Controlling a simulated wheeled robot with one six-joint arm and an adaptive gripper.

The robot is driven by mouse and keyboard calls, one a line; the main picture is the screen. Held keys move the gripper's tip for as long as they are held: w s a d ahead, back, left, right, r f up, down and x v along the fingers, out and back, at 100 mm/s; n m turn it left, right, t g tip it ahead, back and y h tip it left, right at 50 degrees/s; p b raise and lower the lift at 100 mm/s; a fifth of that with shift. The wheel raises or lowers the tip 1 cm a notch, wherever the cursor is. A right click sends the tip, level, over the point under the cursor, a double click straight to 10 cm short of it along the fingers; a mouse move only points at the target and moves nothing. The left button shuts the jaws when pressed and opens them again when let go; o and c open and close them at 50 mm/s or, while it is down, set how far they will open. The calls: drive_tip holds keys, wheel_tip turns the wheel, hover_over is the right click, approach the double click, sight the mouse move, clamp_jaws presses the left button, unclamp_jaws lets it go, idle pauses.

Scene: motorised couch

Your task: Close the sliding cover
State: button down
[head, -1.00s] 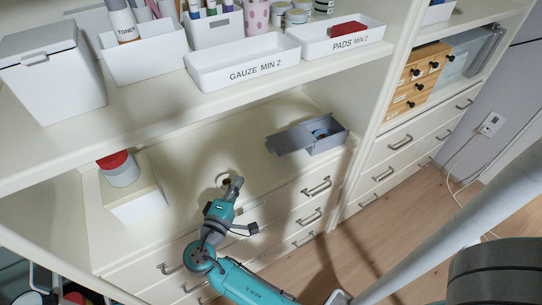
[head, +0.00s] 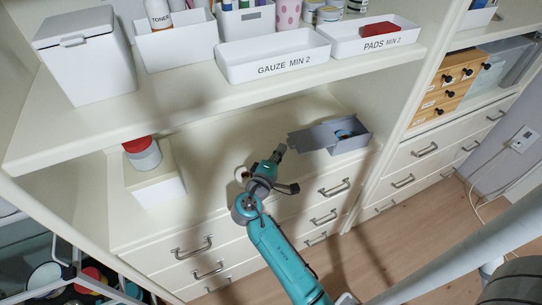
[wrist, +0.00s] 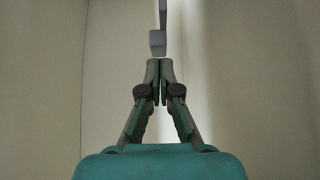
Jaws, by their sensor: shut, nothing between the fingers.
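A grey box (head: 352,146) sits on the cream shelf, right of centre in the head view. Its flat grey sliding cover (head: 310,138) sticks out to the left, so the box is partly open and a blue item (head: 343,134) shows inside. My gripper (head: 280,149) is shut and empty, just left of the cover's outer end. In the wrist view my closed fingertips (wrist: 159,64) point at a small grey part (wrist: 157,42), which looks like the cover's end. I cannot tell whether they touch.
A white block with a red-lidded jar (head: 143,154) stands at the shelf's left. The upper shelf above holds white trays, including the gauze tray (head: 273,57). Drawers with handles (head: 333,188) lie below. The shelf between jar and gripper is mostly clear.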

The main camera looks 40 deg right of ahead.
sight(321, 140)
drive_tip(key=shift+s+d, duration=0.15)
drive_tip(key=shift+d, duration=0.2)
drive_tip(key=s+d, duration=0.1)
drive_tip(key=d, duration=0.3)
drive_tip(key=s+d, duration=0.2)
drive_tip(key=d, duration=0.2)
drive_tip(key=s+d, duration=0.2)
drive_tip(key=d, duration=0.2)
drive_tip(key=shift+d, duration=0.25)
drive_tip(key=shift+w, duration=0.1)
